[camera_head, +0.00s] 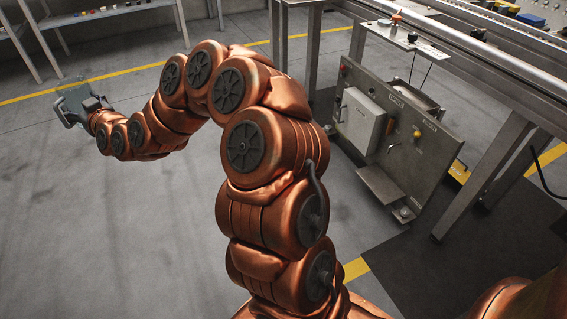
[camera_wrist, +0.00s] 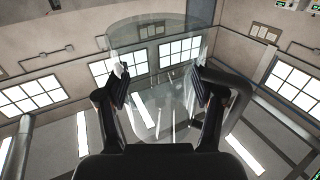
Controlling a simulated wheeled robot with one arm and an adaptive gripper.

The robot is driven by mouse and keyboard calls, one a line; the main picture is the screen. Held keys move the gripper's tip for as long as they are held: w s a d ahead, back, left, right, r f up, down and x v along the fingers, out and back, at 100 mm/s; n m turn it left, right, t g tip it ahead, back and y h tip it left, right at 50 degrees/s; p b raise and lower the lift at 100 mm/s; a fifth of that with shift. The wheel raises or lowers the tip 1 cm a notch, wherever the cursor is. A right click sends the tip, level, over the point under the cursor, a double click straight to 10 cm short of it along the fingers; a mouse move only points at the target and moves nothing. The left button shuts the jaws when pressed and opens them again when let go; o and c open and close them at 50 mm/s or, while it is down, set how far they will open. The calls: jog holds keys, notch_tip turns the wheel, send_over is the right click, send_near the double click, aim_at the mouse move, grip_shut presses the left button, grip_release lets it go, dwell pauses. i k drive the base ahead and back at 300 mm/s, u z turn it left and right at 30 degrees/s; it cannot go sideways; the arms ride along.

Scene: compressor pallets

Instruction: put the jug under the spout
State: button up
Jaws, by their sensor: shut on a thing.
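A clear, see-through jug (camera_wrist: 163,110) fills the middle of the wrist view, between the two dark fingers. My gripper (camera_wrist: 162,80) is shut on it, with one finger on each side. In the head view my gripper (camera_head: 78,106) is at the far left, held out over the grey floor, and the jug (camera_head: 71,88) shows there faintly. A grey upright panel (camera_head: 405,140) stands to the right, far from my gripper. I cannot clearly make out the spout.
A metal bench frame (camera_head: 480,60) with rails runs behind the panel at the upper right. A small shelf (camera_head: 408,38) with little items sits above the panel. Shelving (camera_head: 100,14) stands at the upper left. The floor between gripper and panel looks clear, apart from my arm.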

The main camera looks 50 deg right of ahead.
aim_at(373, 177)
jog(key=u, duration=0.1)
jog(key=i, duration=2.65)
jog(key=z, duration=3.7)
jog(key=i, duration=0.55)
jog(key=z, duration=0.05)
